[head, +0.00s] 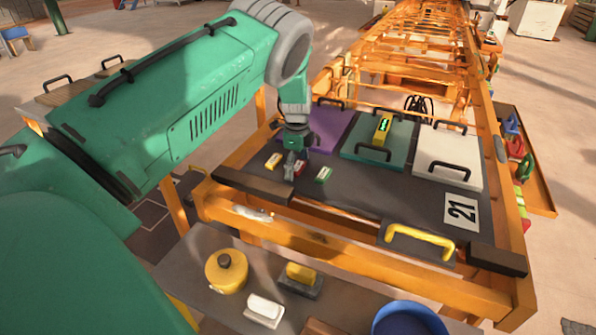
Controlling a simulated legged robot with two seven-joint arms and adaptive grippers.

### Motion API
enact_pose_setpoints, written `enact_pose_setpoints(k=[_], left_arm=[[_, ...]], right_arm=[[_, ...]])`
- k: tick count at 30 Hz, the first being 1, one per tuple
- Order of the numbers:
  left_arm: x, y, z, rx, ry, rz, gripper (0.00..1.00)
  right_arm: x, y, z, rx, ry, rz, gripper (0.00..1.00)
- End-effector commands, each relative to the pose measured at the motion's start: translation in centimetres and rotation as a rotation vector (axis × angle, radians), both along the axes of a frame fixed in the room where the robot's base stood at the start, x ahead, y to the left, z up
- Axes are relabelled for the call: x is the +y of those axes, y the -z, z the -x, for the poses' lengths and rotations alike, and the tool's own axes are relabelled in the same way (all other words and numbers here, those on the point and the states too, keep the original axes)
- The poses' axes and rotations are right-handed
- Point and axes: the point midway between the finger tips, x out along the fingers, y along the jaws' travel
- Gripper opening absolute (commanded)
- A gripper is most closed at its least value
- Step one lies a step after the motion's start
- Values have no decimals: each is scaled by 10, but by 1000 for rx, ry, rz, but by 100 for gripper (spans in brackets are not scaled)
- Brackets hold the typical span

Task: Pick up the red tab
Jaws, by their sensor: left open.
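A small red tab (299,168) with a pale base lies on the dark work board (370,198), partly hidden by my left gripper. My left gripper (290,170) points down from the green arm and is open, just left of the red tab in the picture. I cannot tell whether a finger touches the tab. A yellow tab (273,161) lies to the left of it and a green tab (323,174) to the right. My right gripper does not show.
Behind the tabs are a purple panel (330,132), a green panel (362,148) bearing a yellow device (382,130), and a white panel (447,160). A front shelf holds a yellow pot (226,272), blocks and a blue bowl (408,318). The board's centre is clear.

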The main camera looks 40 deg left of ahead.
Motion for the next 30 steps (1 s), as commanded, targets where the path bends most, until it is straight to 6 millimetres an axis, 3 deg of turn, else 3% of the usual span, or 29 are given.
enact_pose_setpoints(k=[6,8,10,11,22,30], left_arm=[[-3,-2,0,-1,1,-3,84],[-4,-2,-1,-1,1,-4,67],[-4,-2,-1,-1,1,-4,42],[-4,-2,-1,-1,1,-4,36],[-1,-5,-1,-2,0,-1,36],[-2,-57,-1,-5,1,-1,36]], right_arm=[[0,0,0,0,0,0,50],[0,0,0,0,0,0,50],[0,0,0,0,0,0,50],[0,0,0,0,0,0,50],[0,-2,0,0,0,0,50],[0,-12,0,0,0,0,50]])
